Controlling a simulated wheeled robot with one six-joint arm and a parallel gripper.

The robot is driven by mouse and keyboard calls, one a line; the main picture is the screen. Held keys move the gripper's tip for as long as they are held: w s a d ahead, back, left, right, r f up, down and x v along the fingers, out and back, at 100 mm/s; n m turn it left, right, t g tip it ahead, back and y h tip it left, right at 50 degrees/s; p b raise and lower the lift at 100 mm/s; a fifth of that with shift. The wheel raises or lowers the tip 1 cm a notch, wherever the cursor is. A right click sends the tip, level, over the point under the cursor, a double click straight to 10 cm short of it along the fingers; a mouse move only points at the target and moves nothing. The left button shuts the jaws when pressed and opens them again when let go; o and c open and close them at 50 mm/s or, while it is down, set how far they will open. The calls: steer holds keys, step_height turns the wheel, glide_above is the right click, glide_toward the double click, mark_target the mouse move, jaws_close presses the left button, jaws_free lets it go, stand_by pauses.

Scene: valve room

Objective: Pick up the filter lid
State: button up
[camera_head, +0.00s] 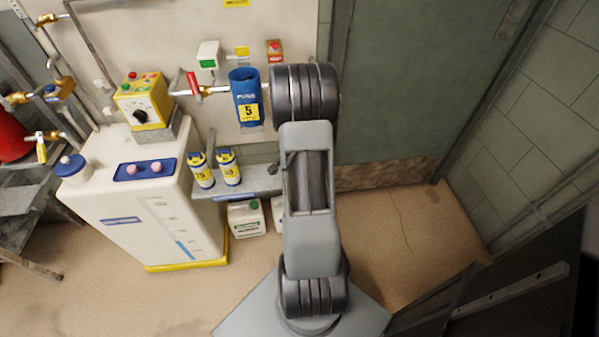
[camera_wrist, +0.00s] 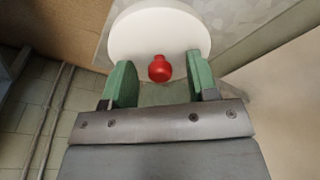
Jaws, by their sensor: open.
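A round white lid with a red knob (camera_wrist: 159,69), which looks like the filter lid (camera_wrist: 140,35), fills the top of the wrist view. My gripper (camera_wrist: 158,62) is open, with one green finger on each side of the knob and a gap visible on both sides. The fingertips overlap the lid's lower edge in the picture; I cannot tell whether they touch it. In the head view a blue filter housing (camera_head: 246,100) marked 5 is on the wall pipe, left of my arm. My gripper and this lid are hidden behind my arm there.
Two blue-and-white cans (camera_head: 202,172) stand on a low shelf (camera_head: 262,180). A white jug (camera_head: 245,220) is on the floor. Floor at the right (camera_head: 420,240) is clear.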

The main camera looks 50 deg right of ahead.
jaws_close()
stand_by(0.4)
